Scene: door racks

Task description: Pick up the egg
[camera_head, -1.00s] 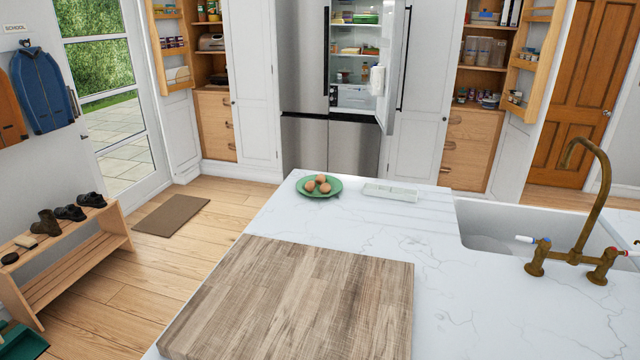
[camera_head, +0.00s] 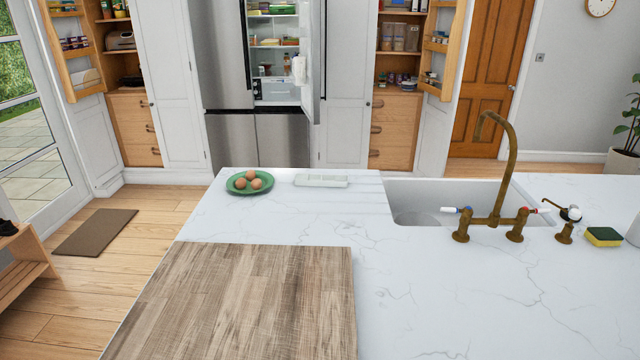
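Three brown eggs (camera_head: 249,180) sit together on a green plate (camera_head: 232,189). The plate rests near the far left corner of the white marble countertop (camera_head: 430,290). Neither of my grippers shows in the head view, so I cannot see how they stand.
A wooden board (camera_head: 240,300) covers the near left of the counter. A white tray (camera_head: 321,180) lies right of the plate. The sink (camera_head: 405,205) and brass tap (camera_head: 494,190) are at the right, with a sponge (camera_head: 603,237) beyond. The fridge (camera_head: 282,130) behind stands open.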

